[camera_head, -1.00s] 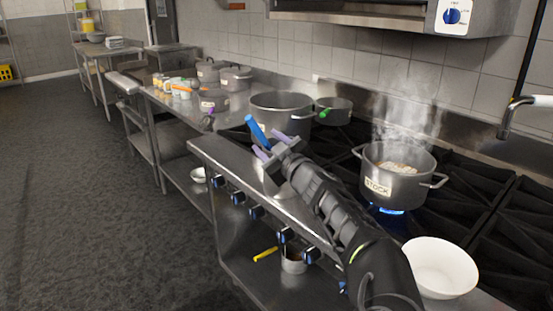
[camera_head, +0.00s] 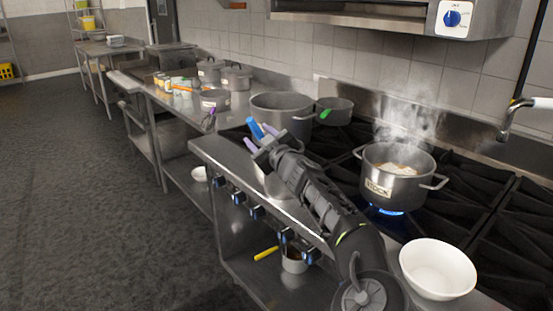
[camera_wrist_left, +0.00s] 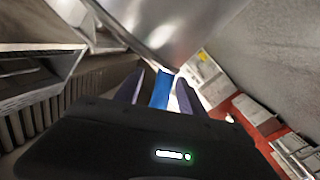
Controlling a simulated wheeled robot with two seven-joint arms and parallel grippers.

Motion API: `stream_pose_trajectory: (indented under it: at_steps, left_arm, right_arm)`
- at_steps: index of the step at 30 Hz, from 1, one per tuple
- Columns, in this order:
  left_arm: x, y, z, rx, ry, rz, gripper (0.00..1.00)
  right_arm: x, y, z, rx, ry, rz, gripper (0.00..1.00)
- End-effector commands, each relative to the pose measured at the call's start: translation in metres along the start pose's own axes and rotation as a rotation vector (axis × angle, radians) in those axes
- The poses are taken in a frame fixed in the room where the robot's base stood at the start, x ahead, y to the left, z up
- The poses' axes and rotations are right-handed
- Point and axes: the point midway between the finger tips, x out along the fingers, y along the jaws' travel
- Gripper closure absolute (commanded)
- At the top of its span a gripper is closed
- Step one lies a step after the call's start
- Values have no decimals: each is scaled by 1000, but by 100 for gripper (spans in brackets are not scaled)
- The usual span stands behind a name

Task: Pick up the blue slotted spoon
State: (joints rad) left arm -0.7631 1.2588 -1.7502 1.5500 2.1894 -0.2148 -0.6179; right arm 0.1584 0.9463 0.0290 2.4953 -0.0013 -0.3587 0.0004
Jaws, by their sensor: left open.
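The blue slotted spoon shows only as a blue handle (camera_head: 254,128), pointing up at a tilt above the front left corner of the stove; its slotted end is hidden. My left gripper (camera_head: 261,137) is open, with its purple fingertips on either side of the handle. In the left wrist view the blue handle (camera_wrist_left: 161,90) lies between the two fingers of my left gripper (camera_wrist_left: 160,88), with a gap visible beside it. A metal container (camera_head: 268,180) shows partly behind my arm. My right gripper is not in view.
A steaming stock pot (camera_head: 395,172) stands over a lit flame right of my arm. A white bowl (camera_head: 438,268) sits at the front right. A large pot (camera_head: 281,112) and a smaller pan (camera_head: 334,110) stand behind the gripper. The floor at left is clear.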

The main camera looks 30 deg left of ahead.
Motion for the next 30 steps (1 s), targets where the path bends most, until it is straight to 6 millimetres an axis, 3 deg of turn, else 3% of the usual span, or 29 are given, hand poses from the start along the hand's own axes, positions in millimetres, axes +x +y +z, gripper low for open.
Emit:
stream_pose_trajectory:
  at_steps: [15,30]
  left_arm:
    - [0,0,0,0,0,-1,53]
    - [0,0,0,0,0,-1,93]
  right_arm:
    - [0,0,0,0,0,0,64]
    - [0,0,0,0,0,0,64]
